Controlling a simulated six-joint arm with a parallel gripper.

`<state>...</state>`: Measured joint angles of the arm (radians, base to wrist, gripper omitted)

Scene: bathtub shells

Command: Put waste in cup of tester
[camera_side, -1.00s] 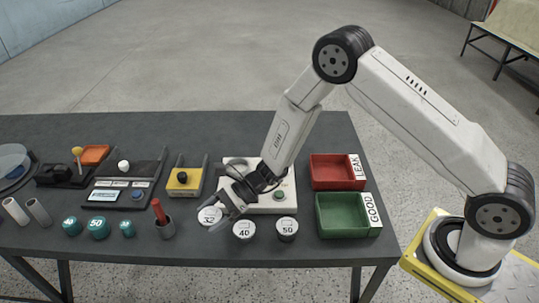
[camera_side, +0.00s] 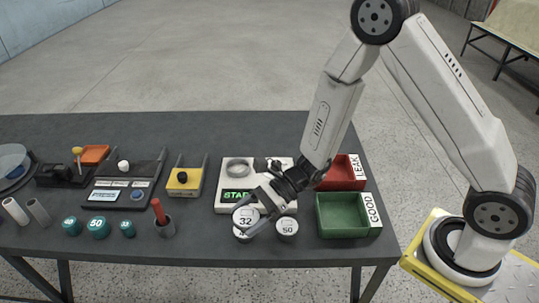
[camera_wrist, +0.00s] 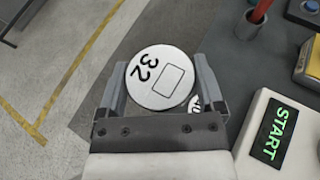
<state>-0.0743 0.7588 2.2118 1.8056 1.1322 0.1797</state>
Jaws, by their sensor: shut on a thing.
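My gripper (camera_side: 247,213) is shut on the round white waste marked 32 (camera_side: 246,217), holding it above the table's front with its face up. In the wrist view, the 32 waste (camera_wrist: 160,78) sits between both fingers. The white tester (camera_side: 226,205) stands behind, its display lit green with START (camera_wrist: 278,132). The tester's cup is a grey ring (camera_side: 238,170) at its back left and looks empty. The 40 waste (camera_side: 241,237) is mostly hidden below the held one. The 50 waste (camera_side: 287,230) stands to the right.
A red LEAK tray (camera_side: 350,174) and a green GOOD tray (camera_side: 350,232) lie to the right. Left are a holder with a red stick (camera_side: 158,211), a yellow box (camera_side: 184,178) and several teal caps (camera_side: 98,228). The arm covers the tester's right side.

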